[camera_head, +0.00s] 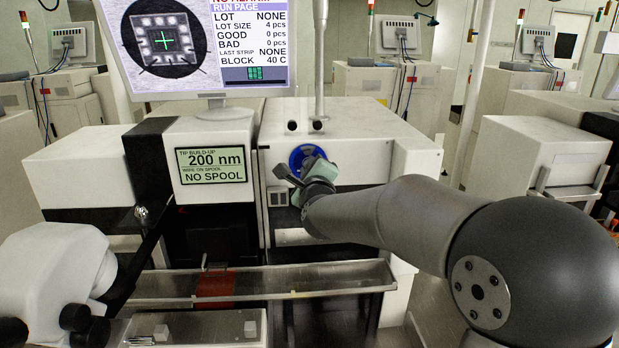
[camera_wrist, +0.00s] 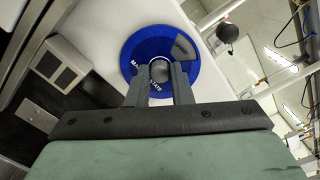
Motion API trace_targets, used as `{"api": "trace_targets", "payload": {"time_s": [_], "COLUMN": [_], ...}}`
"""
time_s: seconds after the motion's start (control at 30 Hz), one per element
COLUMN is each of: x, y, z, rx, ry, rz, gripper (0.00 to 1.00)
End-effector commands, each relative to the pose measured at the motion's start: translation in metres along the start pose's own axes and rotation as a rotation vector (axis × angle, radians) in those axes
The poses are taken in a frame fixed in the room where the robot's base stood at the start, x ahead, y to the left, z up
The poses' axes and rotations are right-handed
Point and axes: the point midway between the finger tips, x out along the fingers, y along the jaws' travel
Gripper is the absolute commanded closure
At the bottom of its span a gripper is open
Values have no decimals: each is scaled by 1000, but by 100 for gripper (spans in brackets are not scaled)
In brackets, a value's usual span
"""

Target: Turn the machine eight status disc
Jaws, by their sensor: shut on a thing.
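The status disc (camera_head: 297,155) is a round blue disc on the white front of the machine (camera_head: 345,150), partly hidden by my gripper in the head view. In the wrist view the blue disc (camera_wrist: 131,48) carries white lettering, a grey patch at its upper right and a round grey knob (camera_wrist: 160,70) at its middle. My gripper (camera_head: 300,172) is at the disc. In the wrist view its two fingers (camera_wrist: 160,82) are shut on the knob, one on each side.
A monitor (camera_head: 215,50) stands above the machine. A metal rail (camera_head: 330,280) runs along the front below. A dark panel (camera_wrist: 60,70) lies left in the wrist view.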

Motion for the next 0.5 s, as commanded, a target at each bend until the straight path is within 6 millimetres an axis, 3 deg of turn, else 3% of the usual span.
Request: {"api": "trace_targets", "payload": {"time_s": [0.5], "x": [0], "y": [2], "z": [-1], "rx": [-481], "ry": [8], "rz": [9], "gripper": [100]}}
